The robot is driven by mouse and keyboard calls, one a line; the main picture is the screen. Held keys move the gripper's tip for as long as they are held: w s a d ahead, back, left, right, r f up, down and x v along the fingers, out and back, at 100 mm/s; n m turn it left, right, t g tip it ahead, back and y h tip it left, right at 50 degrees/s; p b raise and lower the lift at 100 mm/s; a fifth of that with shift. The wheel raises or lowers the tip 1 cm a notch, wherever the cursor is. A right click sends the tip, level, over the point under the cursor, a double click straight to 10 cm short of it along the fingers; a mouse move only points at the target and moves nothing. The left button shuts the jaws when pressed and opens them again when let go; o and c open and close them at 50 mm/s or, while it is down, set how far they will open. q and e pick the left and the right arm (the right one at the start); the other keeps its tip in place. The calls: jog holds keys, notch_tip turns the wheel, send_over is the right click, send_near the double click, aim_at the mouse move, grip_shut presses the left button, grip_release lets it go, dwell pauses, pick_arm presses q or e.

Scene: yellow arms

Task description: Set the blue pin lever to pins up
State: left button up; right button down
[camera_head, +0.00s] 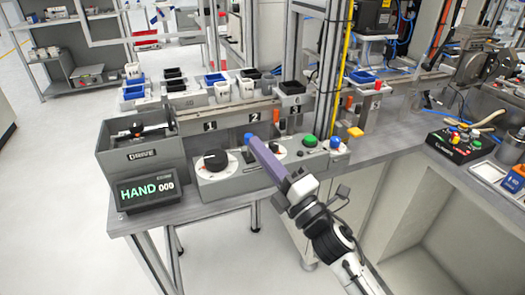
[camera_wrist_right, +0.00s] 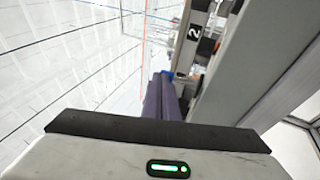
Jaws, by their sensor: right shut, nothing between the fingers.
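The blue pin lever looks to be the small blue piece (camera_head: 248,138) on the grey control panel (camera_head: 231,182), just right of the black dial. Only its top shows; my right gripper hides the rest, so its setting cannot be read. My right gripper (camera_head: 257,147) is shut and empty, its long purple fingers reaching over the panel with the tips beside the blue piece. In the wrist view the purple fingers (camera_wrist_right: 162,98) end close to a blue piece (camera_wrist_right: 167,74); I cannot tell whether they touch. My left gripper is not in view.
A black dial (camera_head: 215,160) is left of the fingers; a green button (camera_head: 309,141) and a blue button (camera_head: 335,142) are right. A "HAND 000" display (camera_head: 147,191) and a "DRIVE" box (camera_head: 140,155) stand left. A rail with numbered stations (camera_head: 232,120) runs behind.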

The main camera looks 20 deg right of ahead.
jog(key=shift+w+r, duration=0.65)
jog(key=shift+w, duration=0.35)
jog(key=shift+w+r, duration=0.25)
jog(key=shift+w, duration=0.75)
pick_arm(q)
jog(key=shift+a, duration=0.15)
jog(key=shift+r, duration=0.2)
pick_arm(e)
jog(key=shift+s+r, duration=0.15)
jog(key=shift+s, duration=0.05)
jog(key=shift+s+d+r+p, duration=0.2)
jog(key=shift+s+r+p, duration=0.05)
jog(key=shift+s+p, duration=0.3)
jog(key=shift+s+d+r+p, duration=0.15)
jog(key=shift+s+r+p, duration=0.1)
jog(key=shift+s+p, duration=0.25)
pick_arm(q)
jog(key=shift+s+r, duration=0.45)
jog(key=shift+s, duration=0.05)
pick_arm(e)
jog(key=s+d+r, duration=0.3)
jog(key=s, duration=0.7)
jog(key=shift+s+d, duration=0.15)
